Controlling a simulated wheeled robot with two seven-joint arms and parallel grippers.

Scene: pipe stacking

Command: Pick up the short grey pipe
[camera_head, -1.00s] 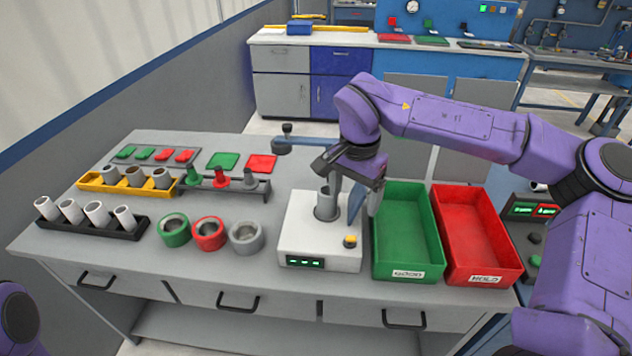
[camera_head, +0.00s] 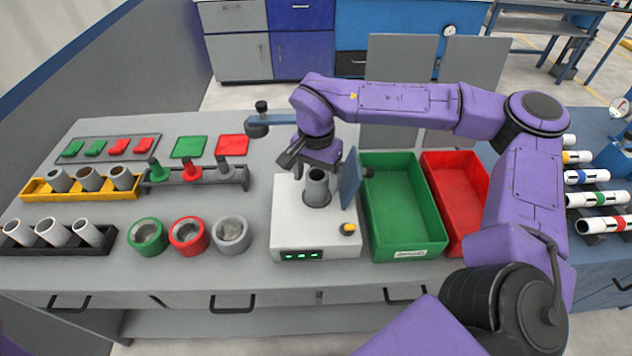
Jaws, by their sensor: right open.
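A short grey pipe (camera_head: 317,188) stands upright in the white box-shaped station (camera_head: 285,225), which has a green display and a yellow knob. My right gripper (camera_head: 321,172) is open at the pipe's top, coming from behind and above. One dark finger is to the pipe's left and a blue-grey flat part is to its right. I cannot tell whether either touches the pipe. Several short pipes, grey and brownish, stand in the yellow rack (camera_head: 40,194) at the left. My left gripper is out of view.
A green bin (camera_head: 405,215) and a red bin (camera_head: 452,195) stand right of the station. Green, red and grey rings (camera_head: 232,236) lie to its left. Striped pipes (camera_head: 600,198) lie on the right-hand table. Bare tabletop shows at the front.

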